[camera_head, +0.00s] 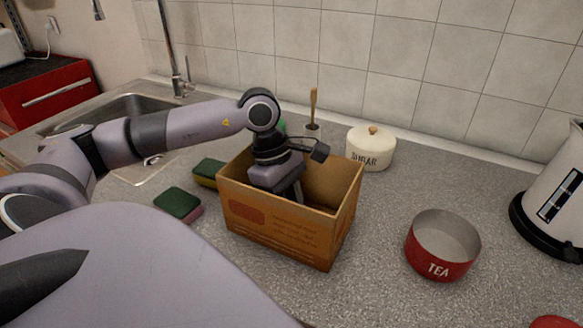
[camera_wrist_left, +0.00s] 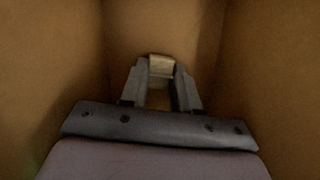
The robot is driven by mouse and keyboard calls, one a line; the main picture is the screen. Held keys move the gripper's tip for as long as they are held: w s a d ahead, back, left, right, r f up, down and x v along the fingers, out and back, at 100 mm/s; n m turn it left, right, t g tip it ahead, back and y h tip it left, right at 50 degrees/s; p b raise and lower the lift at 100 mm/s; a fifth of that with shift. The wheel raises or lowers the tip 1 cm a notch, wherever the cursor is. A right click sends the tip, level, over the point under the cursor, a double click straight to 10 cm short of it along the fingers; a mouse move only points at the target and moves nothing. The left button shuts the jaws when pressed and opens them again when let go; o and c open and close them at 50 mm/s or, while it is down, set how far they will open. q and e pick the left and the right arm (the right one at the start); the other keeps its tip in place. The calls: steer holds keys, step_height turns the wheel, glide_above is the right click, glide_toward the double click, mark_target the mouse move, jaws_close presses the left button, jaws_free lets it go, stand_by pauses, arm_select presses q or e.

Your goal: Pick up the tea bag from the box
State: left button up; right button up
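An open brown cardboard box (camera_head: 275,226) stands on the grey counter in the head view. My left arm reaches over it, and my left gripper (camera_wrist_left: 161,72) points down inside. In the left wrist view a small pale beige piece (camera_wrist_left: 161,66), apparently the tea bag, lies between the two fingertips and fills the gap between them. Whether the fingers press on it or only stand on either side of it, I cannot tell. The box wall hides the fingertips in the head view. My right gripper is not in view.
The box walls stand close around my left gripper. Two sponges (camera_head: 178,204) lie left of the box. A sugar jar (camera_head: 370,150) stands behind it, a red TEA tin (camera_head: 443,247) to its right, and a kettle (camera_head: 555,200) at the far right. A sink (camera_head: 130,108) is back left.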

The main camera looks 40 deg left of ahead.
arm_select(q)
steer(key=shift+c, duration=1.3)
steer(key=shift+r, duration=0.15)
step_height(320, 180, up, 20)
steer(key=p, duration=0.1)
